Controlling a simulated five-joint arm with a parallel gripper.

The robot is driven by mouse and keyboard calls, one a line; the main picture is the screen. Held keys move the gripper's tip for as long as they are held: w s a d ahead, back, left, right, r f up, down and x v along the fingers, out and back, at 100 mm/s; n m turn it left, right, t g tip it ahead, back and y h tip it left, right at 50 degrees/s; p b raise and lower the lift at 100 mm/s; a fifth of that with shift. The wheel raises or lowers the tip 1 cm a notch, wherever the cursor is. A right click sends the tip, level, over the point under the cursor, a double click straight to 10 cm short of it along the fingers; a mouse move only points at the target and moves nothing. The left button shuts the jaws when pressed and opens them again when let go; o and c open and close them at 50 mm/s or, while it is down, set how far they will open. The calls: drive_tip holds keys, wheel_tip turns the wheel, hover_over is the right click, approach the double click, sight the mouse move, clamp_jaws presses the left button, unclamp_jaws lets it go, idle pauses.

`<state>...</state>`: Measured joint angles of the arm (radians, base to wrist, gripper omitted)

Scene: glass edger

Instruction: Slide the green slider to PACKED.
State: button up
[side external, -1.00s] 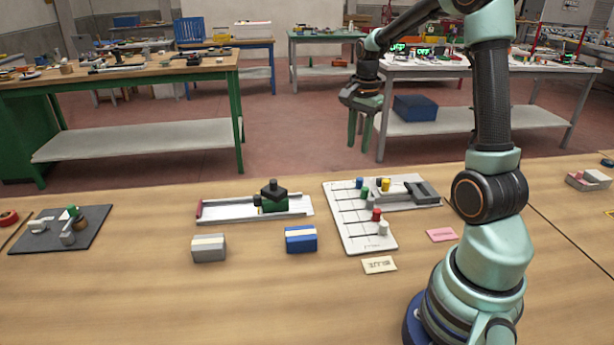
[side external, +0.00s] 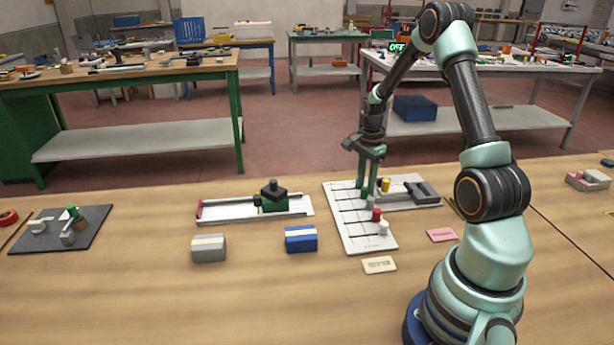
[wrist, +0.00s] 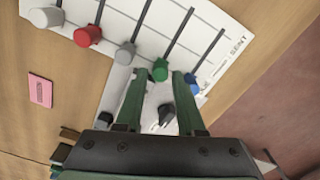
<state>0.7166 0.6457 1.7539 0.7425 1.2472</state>
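The white slider panel (side external: 352,236) lies on the bench with several slots and a coloured knob in each. In the wrist view, the green slider (wrist: 160,71) sits at the near end of its slot, between the grey slider (wrist: 125,54) and the blue slider (wrist: 192,84). My gripper (side external: 367,191) points down at the panel; in the wrist view, its fingers (wrist: 158,76) are apart, one on each side of the green knob, with gaps visible. In the side view my fingers largely hide the green knob. I cannot read a PACKED label.
The red slider (wrist: 88,36) and white slider (wrist: 46,17) stand farther along the row.

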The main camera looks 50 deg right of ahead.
drive_tip(key=shift+f, duration=0.85)
clamp_jaws()
drive_tip(key=shift+r, duration=0.1)
idle(0.8)
